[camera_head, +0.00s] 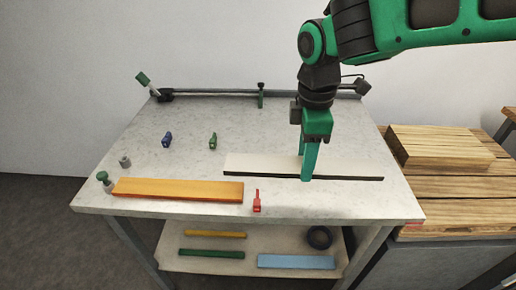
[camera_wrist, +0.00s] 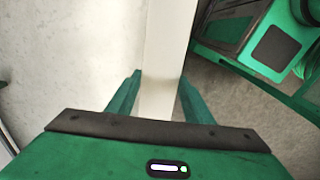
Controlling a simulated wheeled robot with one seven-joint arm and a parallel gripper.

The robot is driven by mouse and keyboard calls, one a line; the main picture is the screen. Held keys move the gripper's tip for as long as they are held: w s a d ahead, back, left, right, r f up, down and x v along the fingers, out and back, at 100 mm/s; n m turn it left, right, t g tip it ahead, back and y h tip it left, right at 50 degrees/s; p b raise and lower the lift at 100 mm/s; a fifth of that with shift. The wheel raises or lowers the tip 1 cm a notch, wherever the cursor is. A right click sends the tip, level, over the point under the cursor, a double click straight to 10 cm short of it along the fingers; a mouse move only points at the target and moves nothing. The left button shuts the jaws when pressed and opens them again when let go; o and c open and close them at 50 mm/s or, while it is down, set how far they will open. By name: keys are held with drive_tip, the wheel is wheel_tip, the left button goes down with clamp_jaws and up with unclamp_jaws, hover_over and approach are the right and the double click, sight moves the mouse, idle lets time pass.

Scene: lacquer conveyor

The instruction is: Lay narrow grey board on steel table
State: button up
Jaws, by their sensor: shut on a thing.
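The narrow grey board (camera_head: 250,163) is pale, with a dark strip along its near side. It lies level across the right half of the steel table (camera_head: 180,165) in the head view. Whether it rests on the top or hangs just above it, I cannot tell. My gripper (camera_head: 307,177) points down and is shut on the board right of its middle, one finger in front. In the wrist view, the board (camera_wrist: 165,40) runs up between the two green fingers of my gripper (camera_wrist: 160,85).
An orange board (camera_head: 180,189) lies at the table's front left, with a red clamp (camera_head: 256,202) to its right. A blue clamp (camera_head: 167,140) and a green clamp (camera_head: 213,141) stand farther back. A wooden block (camera_head: 440,146) sits on a plank bench at right.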

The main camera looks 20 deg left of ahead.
sight(352, 162)
drive_tip(key=shift+s+a, duration=0.1)
drive_tip(key=shift+s, duration=0.15)
drive_tip(key=w+d+f, duration=0.1)
drive_tip(key=d+f, duration=0.1)
drive_tip(key=d, duration=0.1)
drive_tip(key=w+d+f, duration=0.2)
drive_tip(key=d, duration=0.2)
drive_tip(key=w+d+f, duration=0.1)
drive_tip(key=d+f, duration=0.2)
drive_tip(key=shift+w+d, duration=0.3)
drive_tip(key=shift+d, duration=0.1)
drive_tip(key=shift+f, duration=2)
drive_tip(key=o, duration=1.2)
drive_tip(key=shift+f, duration=0.1)
wheel_tip(352, 162, up, 12)
drive_tip(key=shift+r, duration=0.1)
